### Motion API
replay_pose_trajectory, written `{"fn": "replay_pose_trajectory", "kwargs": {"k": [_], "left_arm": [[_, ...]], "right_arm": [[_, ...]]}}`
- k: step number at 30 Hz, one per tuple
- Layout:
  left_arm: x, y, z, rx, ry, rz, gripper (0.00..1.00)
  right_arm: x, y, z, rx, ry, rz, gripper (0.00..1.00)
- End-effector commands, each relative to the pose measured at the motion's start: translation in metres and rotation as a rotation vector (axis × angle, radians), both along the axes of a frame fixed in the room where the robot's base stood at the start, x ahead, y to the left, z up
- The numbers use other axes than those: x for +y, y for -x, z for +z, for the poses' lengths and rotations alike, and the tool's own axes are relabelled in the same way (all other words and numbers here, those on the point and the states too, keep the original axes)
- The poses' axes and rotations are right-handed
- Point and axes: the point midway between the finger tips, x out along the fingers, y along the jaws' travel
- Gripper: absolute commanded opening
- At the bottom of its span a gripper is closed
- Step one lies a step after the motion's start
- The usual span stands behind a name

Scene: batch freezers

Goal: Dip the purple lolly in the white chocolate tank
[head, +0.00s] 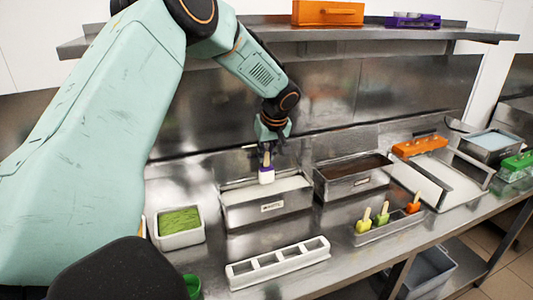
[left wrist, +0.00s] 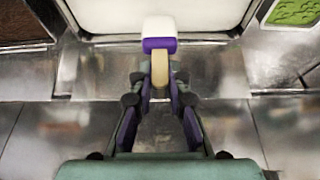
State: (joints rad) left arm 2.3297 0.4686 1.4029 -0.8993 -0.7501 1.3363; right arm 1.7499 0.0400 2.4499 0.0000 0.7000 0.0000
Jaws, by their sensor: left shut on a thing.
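My left gripper (head: 266,150) is shut on the stick of the purple lolly (head: 266,172) and holds it pointing down. The lolly is purple near the stick and white on its lower part. The white chocolate tank (head: 266,208) is a steel box with a label on its front and a pale surface inside. The lolly hangs over this tank; I cannot tell any exact gap to the surface. In the left wrist view the gripper (left wrist: 159,92) holds the wooden stick, with the lolly (left wrist: 158,43) in front of the pale tank. My right gripper is not in view.
A dark chocolate tank (head: 349,186) stands to the right. A green-filled white tub (head: 180,240) is at the left. A white slotted holder (head: 279,274) sits in front. A steel tray (head: 385,233) holds other lollies. A shelf (head: 290,34) runs above.

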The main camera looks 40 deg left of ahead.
Motion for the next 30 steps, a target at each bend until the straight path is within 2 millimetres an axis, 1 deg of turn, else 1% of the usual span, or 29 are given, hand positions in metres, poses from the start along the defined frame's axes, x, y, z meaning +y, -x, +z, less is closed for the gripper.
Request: {"fn": "replay_pose_trajectory", "kwargs": {"k": [1, 6, 16, 30], "left_arm": [[0.0, 0.0, 0.006, -0.002, 0.0, 0.001, 0.0], [0.0, 0.0, 0.021, -0.002, 0.0, 0.001, 0.0], [0.0, -0.001, 0.049, -0.002, 0.0, -0.001, 0.0], [0.0, 0.0, 0.048, -0.001, 0.0, 0.0, 0.0]], "right_arm": [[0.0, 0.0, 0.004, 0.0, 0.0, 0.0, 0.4], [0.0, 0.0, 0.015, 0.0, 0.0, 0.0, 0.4], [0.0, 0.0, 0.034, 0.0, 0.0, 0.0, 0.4], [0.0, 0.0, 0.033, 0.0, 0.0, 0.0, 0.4]]}}
